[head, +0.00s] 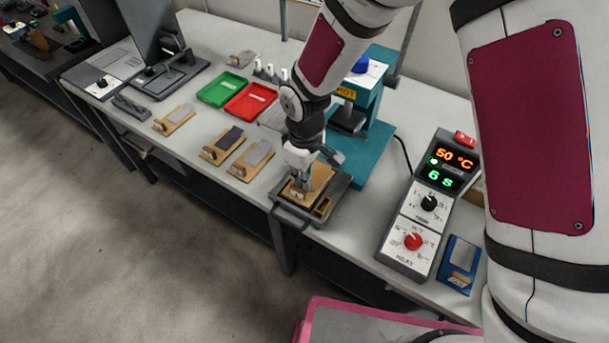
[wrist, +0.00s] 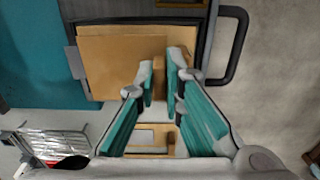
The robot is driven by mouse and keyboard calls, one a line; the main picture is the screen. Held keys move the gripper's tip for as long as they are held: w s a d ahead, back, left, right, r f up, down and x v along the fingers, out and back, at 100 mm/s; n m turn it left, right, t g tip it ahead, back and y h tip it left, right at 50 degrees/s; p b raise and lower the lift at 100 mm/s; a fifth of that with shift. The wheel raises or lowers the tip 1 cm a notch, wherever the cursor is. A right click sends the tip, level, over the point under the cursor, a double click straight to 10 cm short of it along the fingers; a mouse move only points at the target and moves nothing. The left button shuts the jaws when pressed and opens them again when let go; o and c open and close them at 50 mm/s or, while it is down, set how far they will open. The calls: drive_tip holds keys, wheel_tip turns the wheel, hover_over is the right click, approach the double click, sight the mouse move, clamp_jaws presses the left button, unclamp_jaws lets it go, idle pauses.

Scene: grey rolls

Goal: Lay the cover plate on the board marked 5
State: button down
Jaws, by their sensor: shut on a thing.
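Tan wooden boards lie along the table in the head view: one with a pale plate (head: 180,113), one with a dark plate (head: 229,138) and one with a grey plate (head: 259,153). I cannot read their numbers. Another tan board (wrist: 105,60) lies in the dark tray in front of the teal press. It also shows under my gripper in the head view (head: 298,192). My gripper (wrist: 165,72) is shut on an upright tan block (wrist: 159,68) at this board. I cannot tell whether the block belongs to a cover plate or the board.
The dark tray (head: 336,183) has a looped handle at its front. The teal press (head: 369,164) stands behind it. A control box (head: 419,210) and a blue holder (head: 458,282) are to the right. Green (head: 220,90) and red (head: 251,99) trays are to the left.

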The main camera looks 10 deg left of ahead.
drive_tip(key=shift+s+d+f, duration=0.2)
drive_tip(key=shift+d+f, duration=0.3)
drive_tip(key=shift+f, duration=0.35)
drive_tip(key=shift+w+a+f, duration=0.15)
drive_tip(key=shift+a+r, duration=0.1)
drive_tip(key=shift+r, duration=0.15)
drive_tip(key=shift+w+a+r+b, duration=0.1)
drive_tip(key=shift+a+b, duration=0.2)
drive_tip(key=shift+a, duration=0.05)
idle(0.4)
drive_tip(key=shift+d, duration=0.15)
drive_tip(key=shift+f, duration=0.4)
idle(0.9)
